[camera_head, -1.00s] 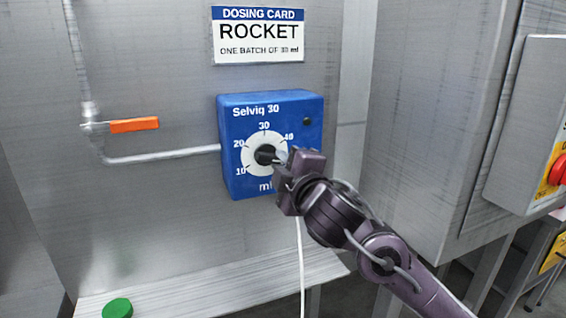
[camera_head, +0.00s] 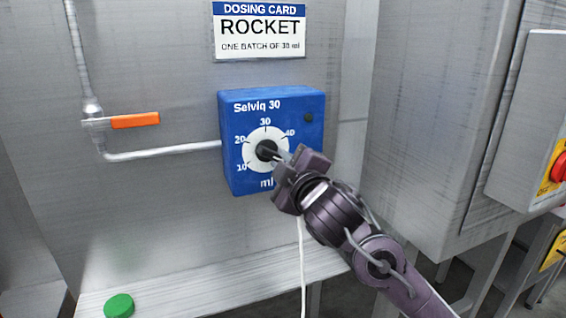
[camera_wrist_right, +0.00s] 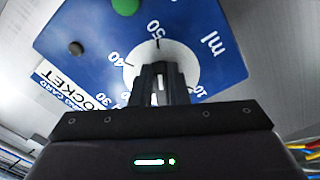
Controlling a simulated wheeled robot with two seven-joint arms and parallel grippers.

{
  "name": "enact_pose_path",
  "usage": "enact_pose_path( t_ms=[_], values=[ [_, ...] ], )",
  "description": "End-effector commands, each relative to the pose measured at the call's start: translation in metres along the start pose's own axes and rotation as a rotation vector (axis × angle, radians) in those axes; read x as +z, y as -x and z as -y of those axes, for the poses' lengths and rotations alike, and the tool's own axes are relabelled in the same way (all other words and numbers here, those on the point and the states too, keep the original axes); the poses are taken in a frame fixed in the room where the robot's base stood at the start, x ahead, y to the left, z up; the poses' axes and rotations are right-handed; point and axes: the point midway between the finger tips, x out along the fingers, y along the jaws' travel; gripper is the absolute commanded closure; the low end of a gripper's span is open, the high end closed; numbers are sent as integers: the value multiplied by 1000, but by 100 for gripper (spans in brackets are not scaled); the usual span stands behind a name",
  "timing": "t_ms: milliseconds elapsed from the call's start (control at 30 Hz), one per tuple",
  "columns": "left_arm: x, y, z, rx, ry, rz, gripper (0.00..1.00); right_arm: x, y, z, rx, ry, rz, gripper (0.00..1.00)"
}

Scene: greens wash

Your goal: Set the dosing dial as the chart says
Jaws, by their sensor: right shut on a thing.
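The blue dosing box (camera_head: 230,165), marked Selviq 30, hangs on the metal wall. Its white dial face (camera_head: 253,161) has a black knob (camera_head: 266,150) and numbers including 10, 20, 30 and 40. The dosing card (camera_head: 260,42) above reads ROCKET, one batch of what looks like 30 ml; the last digit is blurred. My right gripper (camera_head: 277,155) is shut on the knob from the lower right. In the right wrist view its fingers (camera_wrist_right: 158,85) cover the knob, with 40 and 50 showing beyond. I cannot read the knob's setting. My left gripper is out of view.
An orange valve handle (camera_head: 135,120) on a pipe is left of the box. A green button (camera_head: 118,306) is on the metal ledge (camera_head: 200,285) below. A white cable (camera_head: 302,260) hangs under the box. A cabinet (camera_head: 425,120) and a red button (camera_head: 560,168) are at right.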

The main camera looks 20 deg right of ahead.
Motion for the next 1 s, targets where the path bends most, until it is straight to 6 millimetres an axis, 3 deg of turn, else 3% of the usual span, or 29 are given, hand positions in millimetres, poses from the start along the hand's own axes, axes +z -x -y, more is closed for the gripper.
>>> enact_pose_path(
  t_ms=[33, 67, 200, 567, 1000],
  values=[
    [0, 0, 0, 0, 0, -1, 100, 0, 0, 1, -3, -1, 1, 100],
    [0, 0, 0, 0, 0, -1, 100, 0, 0, 2, -3, -1, 1, 82],
    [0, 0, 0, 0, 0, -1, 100, 0, 0, 1, -2, 0, 1, 64],
    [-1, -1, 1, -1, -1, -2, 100, 0, 6, 1, -1, 0, 0, 64],
    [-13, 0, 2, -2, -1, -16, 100, 0, 72, 1, -3, -1, 1, 64]
  ],
)
